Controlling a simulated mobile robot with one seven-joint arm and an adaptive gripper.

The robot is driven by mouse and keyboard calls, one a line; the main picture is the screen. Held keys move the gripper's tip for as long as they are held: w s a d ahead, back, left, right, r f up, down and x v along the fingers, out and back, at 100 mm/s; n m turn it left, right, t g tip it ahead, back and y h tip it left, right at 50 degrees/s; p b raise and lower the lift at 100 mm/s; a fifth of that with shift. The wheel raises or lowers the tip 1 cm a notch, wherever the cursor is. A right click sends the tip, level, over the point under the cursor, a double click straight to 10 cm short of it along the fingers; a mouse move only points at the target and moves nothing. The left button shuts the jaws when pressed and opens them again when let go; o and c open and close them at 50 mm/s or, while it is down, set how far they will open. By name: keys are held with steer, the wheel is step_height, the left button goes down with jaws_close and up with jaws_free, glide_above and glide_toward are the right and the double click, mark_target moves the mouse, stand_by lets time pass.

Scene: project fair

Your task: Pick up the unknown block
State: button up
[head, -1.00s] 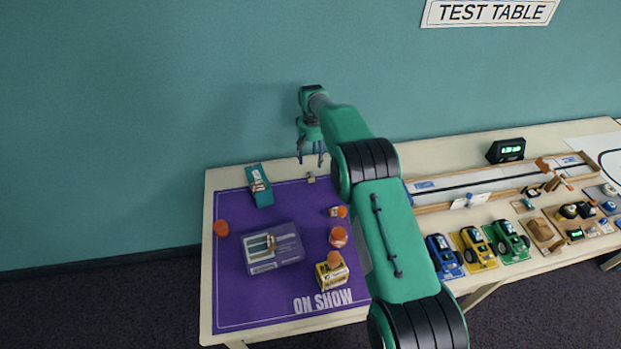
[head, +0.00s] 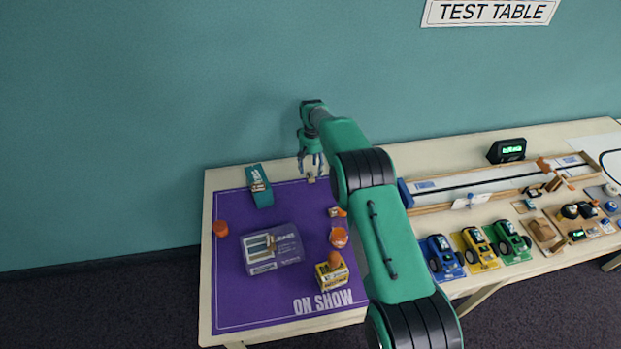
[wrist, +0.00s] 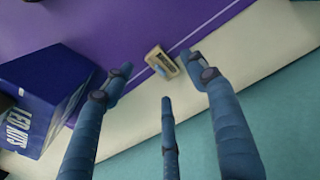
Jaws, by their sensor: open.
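A small tan block (wrist: 161,63) with a dark and light-blue top face lies at the edge of the purple mat, over its white border line. In the head view the block (head: 311,180) is a small tan spot at the mat's back edge. My gripper (head: 311,172) hangs just above and behind it, pointing down. In the wrist view my gripper (wrist: 168,82) has its blue fingers spread, with the block between and beyond their tips. The fingers are apart from the block and hold nothing.
A teal box (head: 259,185) stands left of the block; a blue box side (wrist: 38,98) shows in the wrist view. The purple mat (head: 290,208) also holds a clear case (head: 272,250), orange-lidded items and a yellow box (head: 331,276). The wall (head: 150,120) is close behind.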

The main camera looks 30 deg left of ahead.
mark_target(312, 173)
steer(key=shift+f, duration=1.85)
steer(key=c, duration=1.3)
